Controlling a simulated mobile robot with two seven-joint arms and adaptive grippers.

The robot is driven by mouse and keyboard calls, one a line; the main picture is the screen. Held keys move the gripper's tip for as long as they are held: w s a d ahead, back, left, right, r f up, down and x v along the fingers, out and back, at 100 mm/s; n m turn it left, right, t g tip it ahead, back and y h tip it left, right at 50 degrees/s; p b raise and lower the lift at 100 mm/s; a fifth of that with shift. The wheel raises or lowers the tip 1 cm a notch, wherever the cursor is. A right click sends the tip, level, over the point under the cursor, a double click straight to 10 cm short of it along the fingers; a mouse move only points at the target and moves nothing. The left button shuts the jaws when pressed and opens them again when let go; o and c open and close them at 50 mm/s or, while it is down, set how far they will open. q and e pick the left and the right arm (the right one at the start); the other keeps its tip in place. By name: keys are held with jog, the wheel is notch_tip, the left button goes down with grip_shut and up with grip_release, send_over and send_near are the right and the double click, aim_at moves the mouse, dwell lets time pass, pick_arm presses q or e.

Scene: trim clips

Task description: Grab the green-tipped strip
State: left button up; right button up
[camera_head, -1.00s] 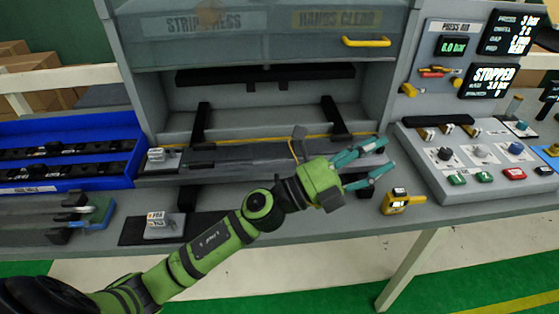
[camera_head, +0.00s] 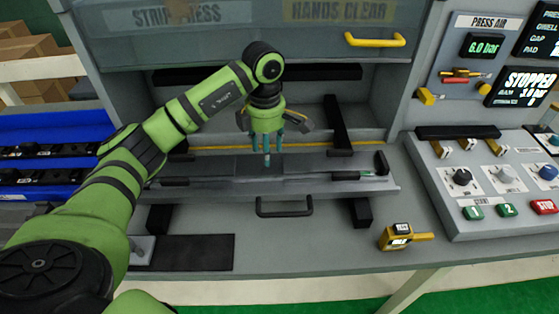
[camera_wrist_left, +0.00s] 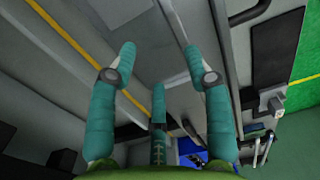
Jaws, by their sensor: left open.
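A long, thin dark strip (camera_head: 320,178) lies along the grey tray (camera_head: 225,192) in front of the press opening. The wrist view shows the open fingers (camera_wrist_left: 160,58) above grey surfaces; no green tip is clear there. My right gripper is not in view.
A black handle (camera_head: 284,209) sits at the tray's front. A yellow gauge (camera_head: 405,237) lies on the bench, right of it. A button panel (camera_head: 490,185) stands at the right, a blue bin (camera_head: 50,127) at the left. The raised guard has a yellow handle (camera_head: 374,40).

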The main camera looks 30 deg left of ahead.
aim_at(266, 176)
pick_arm(q)
jog(key=shift+s+a+f, duration=0.1)
jog(key=shift+s+f, duration=0.05)
jog(key=shift+s, duration=0.1)
jog(key=shift+s+f+p, duration=0.15)
jog(key=shift+s+p, duration=0.3)
jog(key=shift+s, duration=0.1)
jog(key=f+p, duration=0.1)
jog(key=f, duration=0.1)
jog(key=s+p, duration=0.1)
jog(key=shift+d+f+p, duration=0.3)
jog(key=shift+d+f, duration=0.1)
jog(key=shift+w+f, duration=0.25)
jog(key=shift+f, duration=1.05)
jog(key=c, duration=0.7)
grip_shut()
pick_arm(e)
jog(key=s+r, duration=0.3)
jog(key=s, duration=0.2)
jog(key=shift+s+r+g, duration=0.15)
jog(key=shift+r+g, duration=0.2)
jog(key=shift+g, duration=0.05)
